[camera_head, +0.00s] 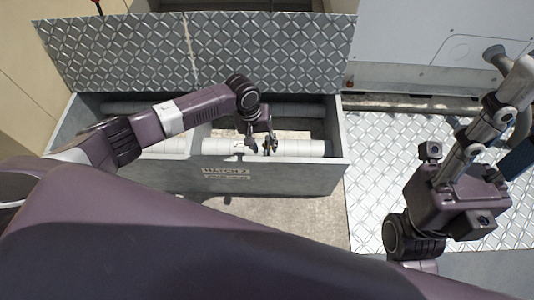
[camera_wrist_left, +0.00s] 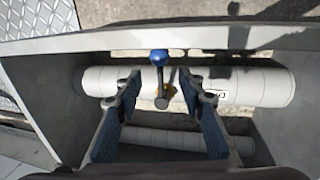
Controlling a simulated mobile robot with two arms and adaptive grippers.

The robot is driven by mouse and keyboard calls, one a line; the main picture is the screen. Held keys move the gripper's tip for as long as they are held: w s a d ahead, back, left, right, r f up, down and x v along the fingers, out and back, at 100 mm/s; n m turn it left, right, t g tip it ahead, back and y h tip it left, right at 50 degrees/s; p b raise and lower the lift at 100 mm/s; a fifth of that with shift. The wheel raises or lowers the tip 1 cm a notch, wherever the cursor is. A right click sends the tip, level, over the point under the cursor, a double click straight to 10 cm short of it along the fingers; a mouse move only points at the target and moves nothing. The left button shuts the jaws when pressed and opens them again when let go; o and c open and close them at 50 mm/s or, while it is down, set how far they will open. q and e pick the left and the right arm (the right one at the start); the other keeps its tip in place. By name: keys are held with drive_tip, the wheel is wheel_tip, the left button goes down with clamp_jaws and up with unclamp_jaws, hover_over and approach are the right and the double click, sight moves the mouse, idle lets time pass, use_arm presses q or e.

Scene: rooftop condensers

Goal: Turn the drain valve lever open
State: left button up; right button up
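The drain valve lever shows in the left wrist view as a dark stem with a blue knob (camera_wrist_left: 159,58) and a yellowish part at its base. It stands by a white pipe (camera_wrist_left: 240,84) inside a grey trough. My left gripper (camera_wrist_left: 158,92) is open, with one finger on each side of the lever; I see no clear contact. In the head view my left gripper (camera_head: 262,143) reaches down into the trough at the white pipe (camera_head: 305,148), and it largely hides the lever. My right gripper (camera_head: 505,115) is at the right edge, away from the valve; its fingers are partly unclear.
The trough's front wall (camera_head: 255,180) bears a label and stands between my body and the pipe. A raised diamond-plate lid (camera_head: 130,50) is behind the trough. Diamond-plate flooring (camera_head: 375,180) lies to the right. A second pipe (camera_wrist_left: 165,140) runs parallel in the trough.

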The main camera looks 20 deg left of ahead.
sight(268, 155)
use_arm(q)
drive_tip(key=f, duration=0.1)
drive_tip(key=f+b, duration=0.1)
drive_tip(key=f, duration=0.1)
drive_tip(key=d+f+b, duration=0.1)
drive_tip(key=f, duration=0.1)
drive_tip(key=shift+w, duration=0.15)
clamp_jaws()
